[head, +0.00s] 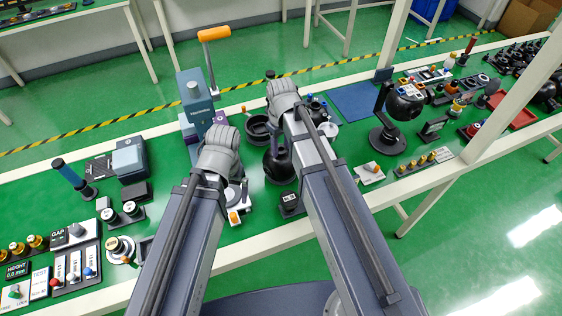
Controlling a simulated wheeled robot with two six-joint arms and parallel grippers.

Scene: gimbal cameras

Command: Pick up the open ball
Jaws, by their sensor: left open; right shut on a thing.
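My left gripper (221,148) is in the middle of the bench, in front of the blue-grey press; its wrist covers most of the jaws, which are open. My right gripper (283,96) reaches further over the bench, and its wrist covers the jaws and what they are shut on. A black ball-shaped unit (277,166) stands between my arms, partly covered by the right one. Another black ball unit (405,101) with coloured parts sits on a stand to the right. I cannot tell from this view which ball is the open one.
The blue-grey press (196,97) with an orange handle (214,34) rises beside my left gripper. Switch panels (74,265) and dials crowd the left. A blue mat (356,102) is mostly bare. A white post (510,85) stands at right, by a red tray (515,114).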

